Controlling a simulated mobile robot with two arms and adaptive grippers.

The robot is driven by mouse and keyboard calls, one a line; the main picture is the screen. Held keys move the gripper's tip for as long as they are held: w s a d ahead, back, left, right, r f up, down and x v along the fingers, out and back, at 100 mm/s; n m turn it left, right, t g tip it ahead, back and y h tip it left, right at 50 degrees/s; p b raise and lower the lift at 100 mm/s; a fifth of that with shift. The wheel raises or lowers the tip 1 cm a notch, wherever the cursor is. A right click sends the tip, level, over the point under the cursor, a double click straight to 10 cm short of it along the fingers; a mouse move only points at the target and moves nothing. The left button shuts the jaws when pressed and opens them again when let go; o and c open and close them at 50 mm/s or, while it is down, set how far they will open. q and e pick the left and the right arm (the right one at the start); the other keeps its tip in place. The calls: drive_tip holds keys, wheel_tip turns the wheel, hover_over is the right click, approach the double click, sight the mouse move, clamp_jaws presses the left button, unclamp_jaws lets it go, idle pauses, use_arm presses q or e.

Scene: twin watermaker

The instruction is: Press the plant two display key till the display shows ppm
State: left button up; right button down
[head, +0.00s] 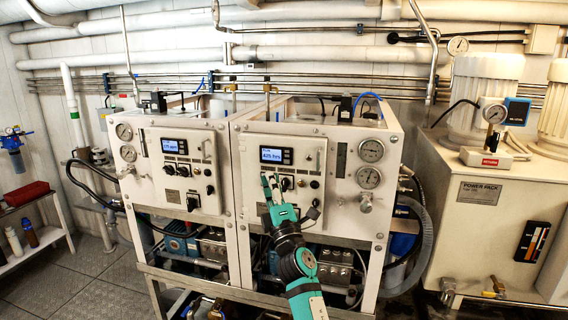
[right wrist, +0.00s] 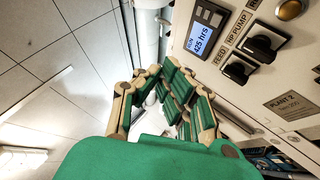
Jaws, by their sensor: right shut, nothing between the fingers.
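The plant two display (head: 271,155) is a lit blue screen on the right-hand white cabinet and reads "425 hrs". In the right wrist view the same display (right wrist: 199,40) reads "425 hrs" below a smaller word. Small dark keys (head: 287,156) sit beside the screen; they also show at its upper end in the right wrist view (right wrist: 210,15). My right gripper (head: 270,180) is shut and empty in front of the panel, below the display. Its fingers (right wrist: 153,75) appear apart from the panel face in the right wrist view. My left gripper is out of view.
Black knobs (right wrist: 264,46) labelled HP PUMP and FEED sit beside the display, with an amber button (right wrist: 291,9) near them. The left cabinet has a similar display (head: 174,146). Pressure gauges (head: 370,150) are on the right. A power pack (head: 483,192) stands further right.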

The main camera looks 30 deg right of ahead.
sight(287, 161)
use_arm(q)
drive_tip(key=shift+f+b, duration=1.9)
use_arm(e)
drive_tip(key=shift+w+d, duration=1.45)
drive_tip(key=shift+d, duration=0.2)
drive_tip(key=shift+w+d, duration=1.45)
drive_tip(key=shift+d, duration=0.2)
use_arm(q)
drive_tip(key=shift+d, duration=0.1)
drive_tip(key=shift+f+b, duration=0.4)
use_arm(e)
drive_tip(key=shift+w+d, duration=0.3)
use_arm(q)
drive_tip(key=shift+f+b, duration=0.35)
use_arm(e)
drive_tip(key=shift+w+d, duration=0.2)
drive_tip(key=shift+d, duration=0.1)
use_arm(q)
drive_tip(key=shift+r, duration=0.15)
use_arm(e)
drive_tip(key=shift+s+a, duration=0.1)
drive_tip(key=shift+a, duration=0.05)
use_arm(q)
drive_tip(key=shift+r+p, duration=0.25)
drive_tip(key=shift+p, duration=0.15)
use_arm(e)
drive_tip(key=shift+s+a, duration=0.45)
